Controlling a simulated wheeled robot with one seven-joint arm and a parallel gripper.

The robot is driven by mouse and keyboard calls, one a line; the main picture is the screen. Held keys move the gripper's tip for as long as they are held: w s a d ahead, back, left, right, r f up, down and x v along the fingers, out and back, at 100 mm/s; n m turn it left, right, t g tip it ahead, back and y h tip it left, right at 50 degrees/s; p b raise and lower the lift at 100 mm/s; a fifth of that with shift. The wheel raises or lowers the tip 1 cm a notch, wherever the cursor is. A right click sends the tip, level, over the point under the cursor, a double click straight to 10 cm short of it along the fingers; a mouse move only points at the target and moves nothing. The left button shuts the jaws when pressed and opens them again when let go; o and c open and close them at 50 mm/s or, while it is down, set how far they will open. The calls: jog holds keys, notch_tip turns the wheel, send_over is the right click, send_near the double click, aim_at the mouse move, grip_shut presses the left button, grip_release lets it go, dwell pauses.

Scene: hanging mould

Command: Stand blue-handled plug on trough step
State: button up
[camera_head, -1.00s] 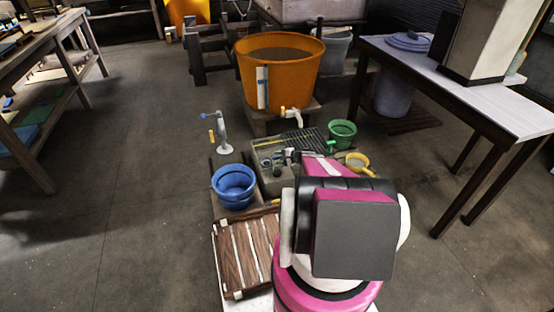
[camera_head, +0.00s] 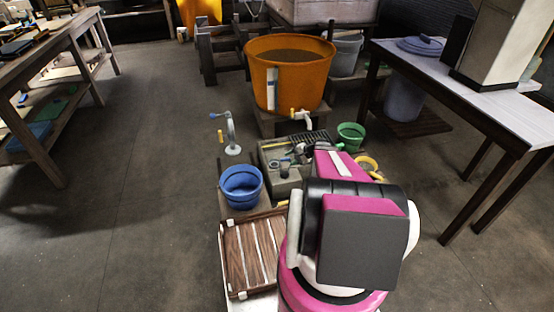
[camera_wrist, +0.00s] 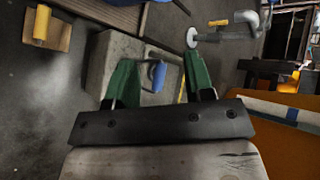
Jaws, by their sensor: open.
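The blue-handled plug (camera_wrist: 157,76) shows in the wrist view as a short blue cylinder against the grey trough. My gripper (camera_wrist: 157,57) has two green fingers spread apart with nothing held between them. The blue handle appears between the fingers in the picture; I cannot tell how far beyond them it is. The grey concrete trough (camera_wrist: 105,58) also shows in the head view (camera_head: 268,158), with small fittings on it. My arm hides part of the trough's right side and most of the gripper in the head view. I cannot make out the step clearly.
An orange tub (camera_head: 290,75) with a tap (camera_head: 300,114) stands behind the trough. A blue bucket (camera_head: 240,187) and a hand pump (camera_head: 230,133) are at left.

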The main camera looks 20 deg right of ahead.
jog(key=s+a+r+n+g+h, duration=0.2)
jog(key=s+a+r+n+h, duration=0.2)
jog(key=s+a+r, duration=0.3)
jog(key=s+a+r+n+g+h, duration=0.3)
jog(key=s+a+r+n+h, duration=0.2)
jog(key=s+a+r, duration=0.3)
jog(key=s+r, duration=0.3)
jog(key=r, duration=0.1)
jog(key=shift+s+r+n+h, duration=0.3)
jog(key=shift+h, duration=0.1)
jog(key=shift+o, duration=0.4)
jog(key=shift+a, duration=0.1)
